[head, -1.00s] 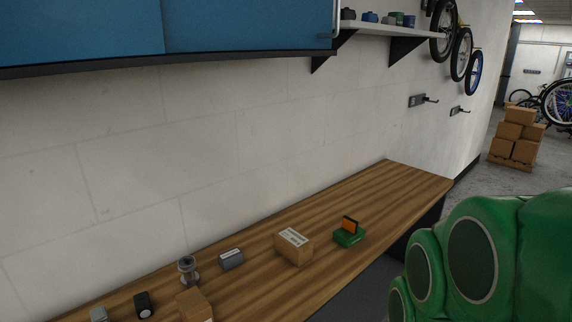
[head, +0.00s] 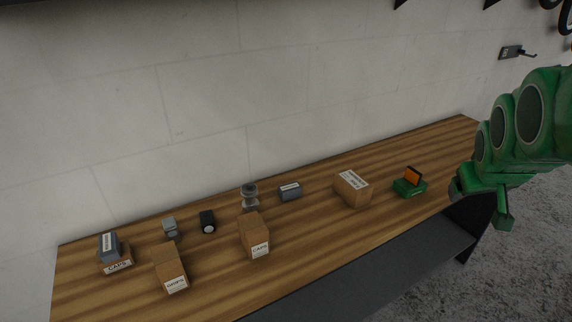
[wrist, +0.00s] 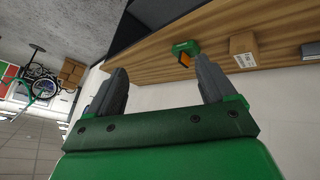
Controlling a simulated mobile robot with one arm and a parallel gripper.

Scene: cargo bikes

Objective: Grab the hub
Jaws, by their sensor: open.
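The hub (head: 250,196) is a silver, spool-shaped metal part standing on the wooden workbench (head: 330,240) in the head view. I do not see the hub in the wrist view. My gripper (wrist: 160,68) is open and empty, its two dark fingers spread apart in the wrist view. In the head view my green arm is at the right, beyond the bench's right part, well away from the hub.
Left of the hub are a black part (head: 207,221), a grey part (head: 170,227), an open-bench carton (head: 170,268) and a stacked box (head: 109,246). To the right are a carton (head: 351,188) and a green block with an orange piece (head: 409,187). The wall (head: 200,110) runs behind.

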